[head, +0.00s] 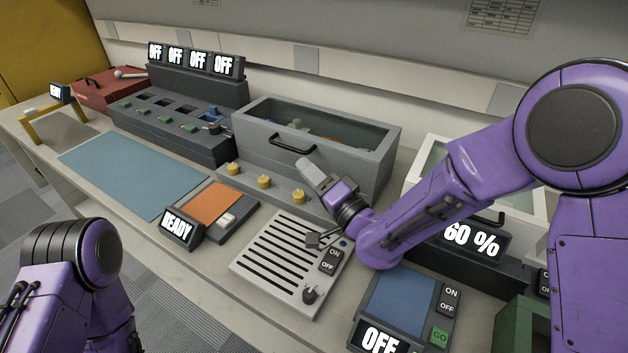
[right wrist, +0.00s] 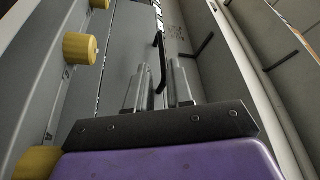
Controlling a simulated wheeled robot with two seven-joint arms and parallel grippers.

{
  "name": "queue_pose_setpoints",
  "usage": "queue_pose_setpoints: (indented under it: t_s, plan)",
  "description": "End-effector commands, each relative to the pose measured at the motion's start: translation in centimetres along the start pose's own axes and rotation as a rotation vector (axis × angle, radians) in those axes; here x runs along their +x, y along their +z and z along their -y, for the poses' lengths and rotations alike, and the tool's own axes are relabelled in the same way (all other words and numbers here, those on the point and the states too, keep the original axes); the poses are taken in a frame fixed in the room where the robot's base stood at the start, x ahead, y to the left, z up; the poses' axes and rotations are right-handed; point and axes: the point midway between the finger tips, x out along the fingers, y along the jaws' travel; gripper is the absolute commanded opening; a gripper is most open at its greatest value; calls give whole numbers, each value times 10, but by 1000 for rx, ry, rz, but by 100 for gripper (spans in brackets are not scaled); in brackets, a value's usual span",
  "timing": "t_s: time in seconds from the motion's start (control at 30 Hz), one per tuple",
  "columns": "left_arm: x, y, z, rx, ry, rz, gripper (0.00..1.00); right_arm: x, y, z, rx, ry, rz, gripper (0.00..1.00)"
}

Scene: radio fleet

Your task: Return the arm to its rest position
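My right arm, purple, comes in from the right in the head view and reaches over the bench. Its gripper (head: 311,170) is in front of the grey drawer box (head: 355,160), just below its black bar handle (head: 292,143). In the right wrist view the two grey fingers (right wrist: 158,88) stand apart. The black handle (right wrist: 160,62) shows through the gap between them; I cannot tell whether it lies between the fingers or beyond them. Nothing is visibly held. Part of my left arm shows at the lower left of the head view; its gripper is out of the picture.
Yellow knobs (head: 264,181) line a ledge below the drawer box. A slotted panel (head: 285,262) with a small lever lies below the right forearm. A 60 % display (head: 473,238) and an OFF unit (head: 402,303) are close on the right. The blue mat (head: 130,173) is clear.

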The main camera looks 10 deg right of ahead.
Motion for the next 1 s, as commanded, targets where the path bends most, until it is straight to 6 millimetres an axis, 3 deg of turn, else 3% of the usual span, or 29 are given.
queue_pose_setpoints:
  t_s: [0.2,0.63,1.0]
  plan:
    - [5,2,0,0,0,0,55,-22,0,0,0,-1,-1,21]
    - [3,1,0,0,0,0,55,-22,-1,2,-1,-1,0,21]
    - [-54,-22,5,0,0,0,55,-11,-26,57,-1,-1,0,21]
